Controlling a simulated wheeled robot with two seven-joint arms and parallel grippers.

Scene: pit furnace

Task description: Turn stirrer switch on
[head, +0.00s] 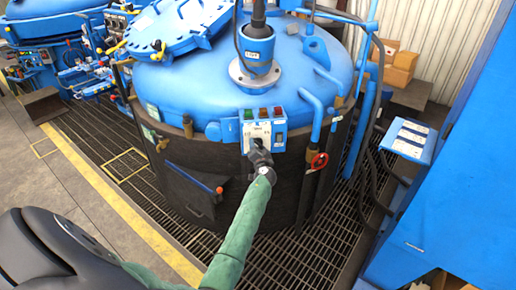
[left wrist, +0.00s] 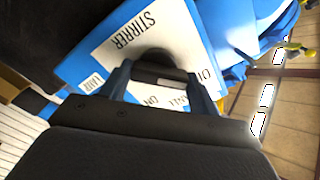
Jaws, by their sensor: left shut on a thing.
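The stirrer control box (head: 278,134) is a blue-edged box with a white face, mounted on the front of the furnace. It has a row of small coloured lamps on top. In the left wrist view its label panel (left wrist: 125,42) reads STIRRER, with smaller markings partly hidden. My left gripper (head: 257,146) is at the box's face and covers its lower middle. In the left wrist view its two fingers are closed on the dark switch knob (left wrist: 158,73). The knob's exact setting cannot be read. My right gripper is not in view.
The big blue furnace lid (head: 180,85) with a stirrer motor (head: 257,48) stands behind the box. A red valve wheel (head: 319,161) and pipes are close on the right. Metal grating (head: 120,145) surrounds the furnace.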

